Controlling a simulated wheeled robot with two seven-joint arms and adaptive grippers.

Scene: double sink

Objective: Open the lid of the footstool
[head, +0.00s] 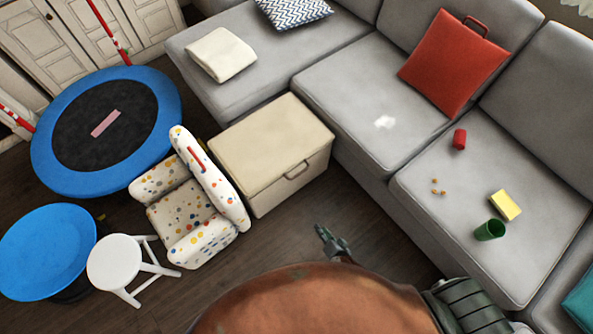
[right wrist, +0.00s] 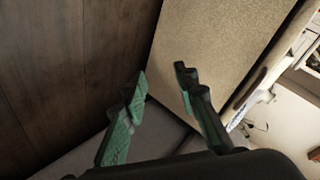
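The footstool (head: 270,140) is a beige box with a flat lid and a handle (head: 297,170) on its front side. It stands on the floor between the sofa and a dotted child armchair, and its lid is shut. My right gripper (head: 330,240) is above the floor, in front of the footstool and apart from it in the head view. In the right wrist view the two green fingers of my right gripper (right wrist: 162,82) are spread with nothing between them. A beige face of the footstool (right wrist: 220,45) lies beyond them. My left gripper is not in view.
The grey sofa (head: 350,95) runs along the footstool's right side. The dotted armchair (head: 190,205) stands close at its left. A blue trampoline (head: 165,95), a white stool (head: 112,260) and a blue round seat (head: 45,250) are farther left. Dark floor (head: 275,235) is clear in front.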

